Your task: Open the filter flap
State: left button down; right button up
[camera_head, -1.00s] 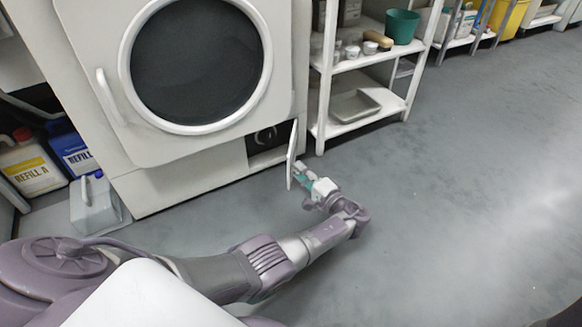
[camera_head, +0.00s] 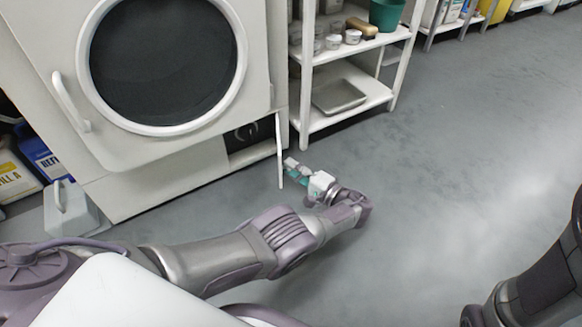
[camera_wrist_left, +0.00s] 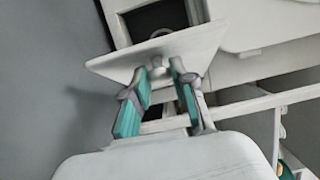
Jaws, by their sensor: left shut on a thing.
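The filter flap (camera_head: 279,150) stands swung out from the lower right of the white machine (camera_head: 180,165), seen almost edge-on in the head view. Behind it the filter opening (camera_head: 243,138) is uncovered, with a dark round part inside. My left gripper (camera_head: 290,168) is at the outer face of the flap. In the left wrist view the flap (camera_wrist_left: 203,42) lies across the top, and my left gripper (camera_wrist_left: 167,70) is shut on its small knob, partly hidden by the fingers. My right gripper is out of view.
A white shelf rack (camera_head: 301,100) stands right of the machine, with a metal tray (camera_head: 338,96) on its low shelf. The floor (camera_head: 450,140) at right is clear.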

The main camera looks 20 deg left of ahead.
pick_arm(q)
jog(key=shift+a, duration=0.1)
jog(key=c, duration=0.9)
grip_release()
jog(key=shift+c, duration=0.2)
